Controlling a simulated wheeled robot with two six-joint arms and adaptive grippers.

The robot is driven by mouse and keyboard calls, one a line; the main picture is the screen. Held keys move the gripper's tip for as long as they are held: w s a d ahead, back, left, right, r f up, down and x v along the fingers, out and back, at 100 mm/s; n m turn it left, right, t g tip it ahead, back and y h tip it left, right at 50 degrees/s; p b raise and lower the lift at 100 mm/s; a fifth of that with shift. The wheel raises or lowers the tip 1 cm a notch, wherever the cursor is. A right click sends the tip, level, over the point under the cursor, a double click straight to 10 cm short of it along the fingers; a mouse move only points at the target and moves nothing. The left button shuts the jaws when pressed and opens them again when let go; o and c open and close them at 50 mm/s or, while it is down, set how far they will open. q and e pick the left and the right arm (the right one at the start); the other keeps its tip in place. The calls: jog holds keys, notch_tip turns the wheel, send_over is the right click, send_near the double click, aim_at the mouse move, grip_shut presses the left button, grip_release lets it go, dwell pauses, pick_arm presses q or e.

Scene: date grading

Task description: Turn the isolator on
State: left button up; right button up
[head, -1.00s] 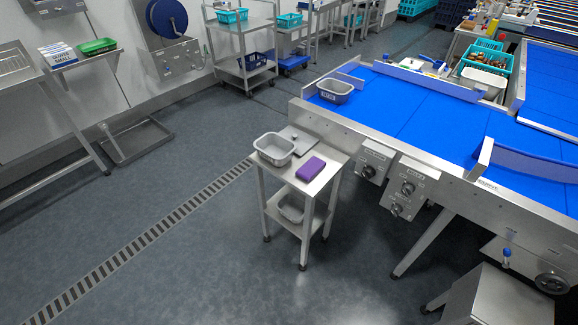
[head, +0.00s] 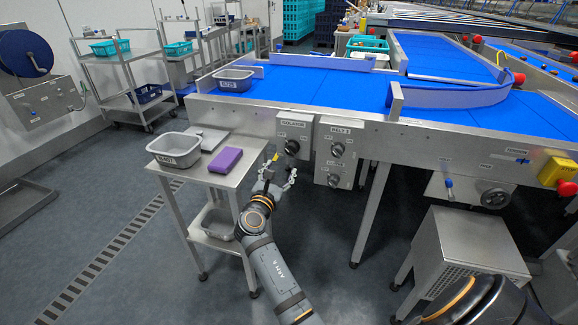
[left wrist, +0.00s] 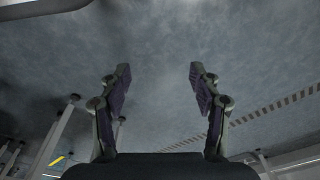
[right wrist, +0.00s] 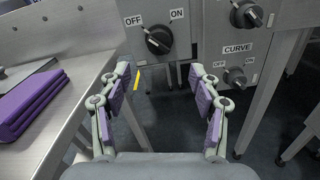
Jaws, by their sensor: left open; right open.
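The isolator is a grey box (head: 294,130) with a black rotary knob (head: 292,147), on the near side of the blue conveyor. In the right wrist view the knob (right wrist: 158,40) sits between the labels OFF on the left and ON on the right. Its handle slants from upper left to lower right, the upper end toward OFF. My right gripper (head: 277,174) is open and empty, in front of and below the box; in the right wrist view its fingertips (right wrist: 163,72) are apart below the knob, not touching it. My left gripper (left wrist: 160,73) is open and empty above the floor.
A steel side table (head: 232,181) with a purple cloth-like block (head: 226,160) and grey tub (head: 174,149) stands left of my right gripper. A yellow and red stop button (head: 557,172) is far right.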

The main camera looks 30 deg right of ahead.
aim_at(290, 152)
jog(key=b+x, duration=0.3)
jog(key=x, duration=0.5)
jog(key=shift+w+f, duration=0.1)
jog(key=shift+b+x, duration=0.65)
jog(key=shift+x, duration=0.3)
jog(key=shift+w+d, duration=0.2)
pick_arm(q)
notch_tip(290, 152, up, 9)
jog(key=d, duration=0.2)
jog(key=shift+d+r+t+h, duration=0.15)
jog(key=shift+d+t+h, duration=0.15)
jog(key=shift+d+h, duration=0.1)
jog(key=shift+w, duration=0.1)
pick_arm(e)
jog(key=c, duration=1.1)
